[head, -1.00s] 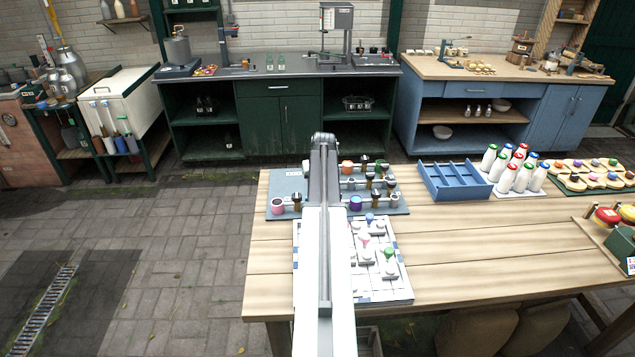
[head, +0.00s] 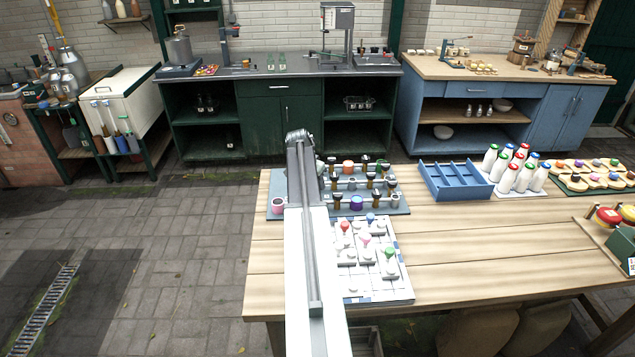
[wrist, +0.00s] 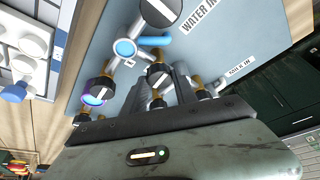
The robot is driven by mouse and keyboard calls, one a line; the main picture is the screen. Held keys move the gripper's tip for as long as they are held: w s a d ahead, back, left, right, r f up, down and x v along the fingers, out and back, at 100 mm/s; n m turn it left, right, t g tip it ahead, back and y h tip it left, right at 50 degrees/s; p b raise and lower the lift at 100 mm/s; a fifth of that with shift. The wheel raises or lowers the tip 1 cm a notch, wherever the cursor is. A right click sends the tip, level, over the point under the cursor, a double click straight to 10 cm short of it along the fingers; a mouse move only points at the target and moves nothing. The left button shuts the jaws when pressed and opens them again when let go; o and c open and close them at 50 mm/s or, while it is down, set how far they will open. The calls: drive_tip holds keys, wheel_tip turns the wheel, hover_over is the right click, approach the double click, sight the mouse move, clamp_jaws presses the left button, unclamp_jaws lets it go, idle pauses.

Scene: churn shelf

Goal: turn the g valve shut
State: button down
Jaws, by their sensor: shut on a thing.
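The grey-blue valve board (head: 279,183) lies on the wooden table, with several dark-capped valves along its pipes. My arm covers part of its left side in the head view. In the wrist view the board (wrist: 215,65) fills the middle, with labels reading WATER IN and MILK IN. My gripper (wrist: 162,92) points down at it, its two grey fingers closed around a black valve handle (wrist: 158,75) with a brass stem. The handle's lower part is hidden by my gripper body. I cannot read a letter g on any small label. In the head view the fingers are hidden.
A white tray of coloured knobs (head: 377,285) sits in front of the board. A blue divided box (head: 455,182) stands to the right.

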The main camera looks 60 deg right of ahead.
drive_tip(key=shift+w+a+m, duration=0.15)
drive_tip(key=shift+m, duration=0.35)
drive_tip(key=shift+g, duration=0.3)
drive_tip(key=c, duration=1)
unclamp_jaws()
drive_tip(key=shift+w, duration=0.1)
